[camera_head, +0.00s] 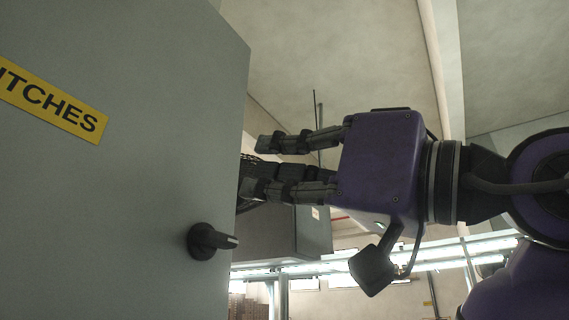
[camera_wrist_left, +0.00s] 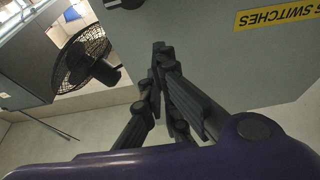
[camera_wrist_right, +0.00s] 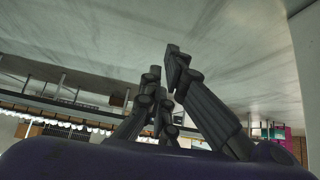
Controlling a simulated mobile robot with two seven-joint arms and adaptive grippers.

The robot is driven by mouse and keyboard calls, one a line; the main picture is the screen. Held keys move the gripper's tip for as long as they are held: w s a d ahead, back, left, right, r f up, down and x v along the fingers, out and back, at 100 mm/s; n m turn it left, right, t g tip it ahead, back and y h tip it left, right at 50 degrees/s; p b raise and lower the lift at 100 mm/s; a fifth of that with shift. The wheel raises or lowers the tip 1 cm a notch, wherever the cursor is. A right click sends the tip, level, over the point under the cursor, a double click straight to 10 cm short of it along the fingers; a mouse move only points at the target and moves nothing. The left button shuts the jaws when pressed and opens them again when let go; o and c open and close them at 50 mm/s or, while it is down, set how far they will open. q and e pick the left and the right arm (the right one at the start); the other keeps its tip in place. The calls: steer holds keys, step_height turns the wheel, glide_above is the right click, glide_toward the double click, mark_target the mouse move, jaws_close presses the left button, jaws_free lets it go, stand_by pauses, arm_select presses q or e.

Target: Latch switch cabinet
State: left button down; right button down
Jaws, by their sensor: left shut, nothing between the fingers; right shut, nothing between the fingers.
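The grey switch cabinet (camera_head: 120,190) fills the left of the head view, with a yellow label (camera_head: 50,102) ending in "ITCHES". Its black rotary latch knob (camera_head: 208,241) sits low near the right edge, its handle pointing right. My left gripper (camera_head: 262,166) is shut and empty, to the right of the cabinet's edge and above the knob, apart from the knob. The left wrist view shows its fingers (camera_wrist_left: 164,55) before the cabinet face (camera_wrist_left: 225,60), the label (camera_wrist_left: 275,18) upside down, the knob (camera_wrist_left: 125,3) cut off at the top. My right gripper (camera_wrist_right: 165,62) is shut and empty, away from the cabinet.
A black fan (camera_wrist_left: 83,58) stands near a grey box (camera_wrist_left: 25,60) in the left wrist view. The grey box also shows behind my left gripper in the head view (camera_head: 300,235). Lit rails (camera_head: 430,256) run farther back. Open air surrounds my right gripper.

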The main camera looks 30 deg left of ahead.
mark_target(201, 250)
arm_select(q)
steer(key=p+x, duration=0.1)
steer(key=x, duration=0.5)
step_height(201, 250, down, 4)
steer(key=shift+f, duration=0.1)
